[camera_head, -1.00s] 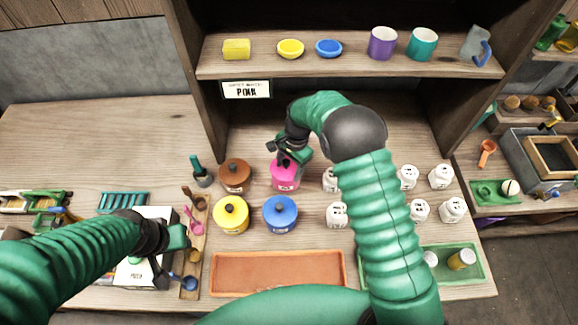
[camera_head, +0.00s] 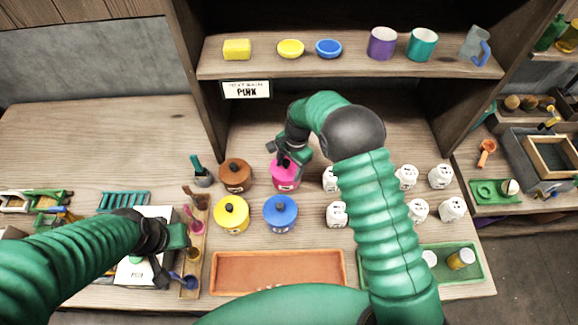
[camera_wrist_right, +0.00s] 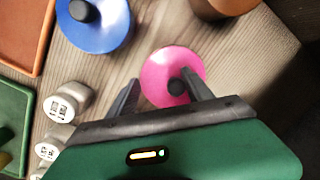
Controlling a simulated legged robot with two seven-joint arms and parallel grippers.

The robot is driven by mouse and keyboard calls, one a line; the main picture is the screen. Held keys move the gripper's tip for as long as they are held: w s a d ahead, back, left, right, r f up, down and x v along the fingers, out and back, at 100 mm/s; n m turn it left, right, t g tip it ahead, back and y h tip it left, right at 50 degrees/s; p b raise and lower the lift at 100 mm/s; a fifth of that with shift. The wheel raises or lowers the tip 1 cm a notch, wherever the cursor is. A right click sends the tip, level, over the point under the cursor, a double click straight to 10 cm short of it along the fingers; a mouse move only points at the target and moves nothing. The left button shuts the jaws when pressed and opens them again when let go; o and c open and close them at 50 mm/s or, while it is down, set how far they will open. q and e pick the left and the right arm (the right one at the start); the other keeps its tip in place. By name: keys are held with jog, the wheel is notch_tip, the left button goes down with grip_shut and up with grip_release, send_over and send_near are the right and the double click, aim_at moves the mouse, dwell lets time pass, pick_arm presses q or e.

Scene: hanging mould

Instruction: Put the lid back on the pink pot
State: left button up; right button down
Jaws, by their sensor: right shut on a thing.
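The pink pot (camera_head: 286,184) stands on the counter below the shelf, with its pink lid (camera_wrist_right: 158,66) over its top. In the right wrist view the lid is a round disc with a dark knob (camera_wrist_right: 177,87). My right gripper (camera_head: 283,157) is at the lid, its fingers on either side of the knob and shut on it. I cannot tell whether the lid is fully seated, since the gripper partly covers it. My left gripper (camera_head: 168,268) is low at the left, over a white board (camera_head: 135,270); its jaw state is unclear.
Brown (camera_head: 235,176), yellow (camera_head: 231,215) and blue (camera_head: 280,213) lidded pots stand close by. Several white jars (camera_head: 337,214) are at the right. A terracotta tray (camera_head: 278,290) and a green tray (camera_head: 478,262) lie in front. A sign (camera_head: 246,90) hangs from the shelf.

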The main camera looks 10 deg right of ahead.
dwell(0.6)
grip_release()
dwell(0.6)
jog(key=shift+r+p, duration=2.85)
jog(key=shift+r, duration=0.6)
grip_shut()
